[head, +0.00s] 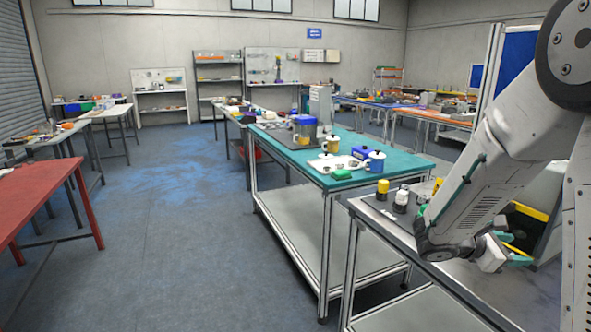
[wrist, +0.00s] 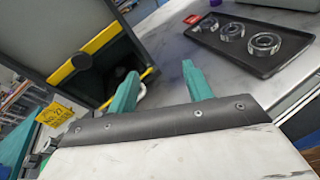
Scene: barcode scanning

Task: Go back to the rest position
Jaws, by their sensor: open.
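My gripper (wrist: 160,84) shows in the wrist view as two teal fingers spread apart with nothing between them. In the head view my arm is bent down at the right, over the near grey table (head: 462,278). My gripper (head: 512,256) is partly hidden there by the wrist, close to the yellow-edged bin (head: 545,240).
A black tray (wrist: 215,42) with metal rings lies on the worktop. A yellow tag (wrist: 54,113) shows at the left. The teal table (head: 345,182) behind holds mugs and boxes. The blue floor (head: 170,240) at left is clear.

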